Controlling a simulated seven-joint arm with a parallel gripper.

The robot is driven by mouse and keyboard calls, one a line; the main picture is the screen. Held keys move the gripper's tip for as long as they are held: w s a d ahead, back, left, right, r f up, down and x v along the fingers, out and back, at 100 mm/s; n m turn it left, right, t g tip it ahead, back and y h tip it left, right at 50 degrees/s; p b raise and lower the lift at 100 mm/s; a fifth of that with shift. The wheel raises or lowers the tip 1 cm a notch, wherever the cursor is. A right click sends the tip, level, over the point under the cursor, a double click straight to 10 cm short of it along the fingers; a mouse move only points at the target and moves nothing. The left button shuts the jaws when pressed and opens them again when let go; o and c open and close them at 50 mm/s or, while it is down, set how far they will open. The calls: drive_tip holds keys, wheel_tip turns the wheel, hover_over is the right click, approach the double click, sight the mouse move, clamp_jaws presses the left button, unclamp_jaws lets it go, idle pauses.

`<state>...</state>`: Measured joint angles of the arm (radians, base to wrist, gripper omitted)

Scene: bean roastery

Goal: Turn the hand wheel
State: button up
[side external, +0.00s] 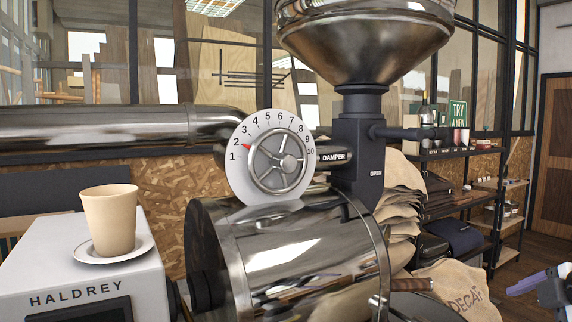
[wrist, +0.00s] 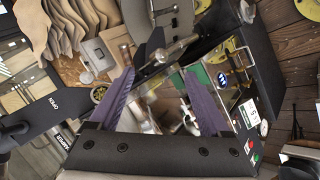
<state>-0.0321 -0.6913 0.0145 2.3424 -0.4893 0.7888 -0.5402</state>
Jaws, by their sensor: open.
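The hand wheel (side external: 279,160) is a silver wheel with spokes and a round rim. It sits in front of a white dial plate (side external: 239,180) numbered 1 to 10, above the roaster drum. A red mark shows on the dial between 1 and 3, near 2. My gripper (wrist: 160,88) has two purple fingers spread apart with nothing clearly between them. In the side view only part of it shows at the lower right edge, well to the right of the wheel and apart from it. I cannot make out the wheel in the wrist view.
The steel drum (side external: 300,255) and hopper (side external: 365,40) stand around the wheel. A black DAMPER lever (side external: 333,156) lies just right of the dial. A pipe (side external: 110,128) runs left. A tan cup (side external: 110,218) on a saucer stands on a white machine (side external: 60,265). Sacks (side external: 455,290) lie at right.

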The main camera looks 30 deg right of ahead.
drive_tip(key=w+a+r+n+t+h, duration=0.15)
drive_tip(key=w+r+n+t, duration=0.25)
drive_tip(key=w+r+n, duration=0.45)
drive_tip(key=w+a+r+n+t, duration=0.3)
drive_tip(key=w+r+n, duration=0.4)
drive_tip(key=r+n, duration=0.15)
drive_tip(key=n+t+y, duration=0.3)
drive_tip(key=n+y, duration=0.3)
drive_tip(key=n, duration=0.3)
approach(290, 164)
drive_tip(key=shift+h, duration=0.25)
drive_tip(key=w, duration=1.1)
drive_tip(key=shift+w+a, duration=0.15)
clamp_jaws()
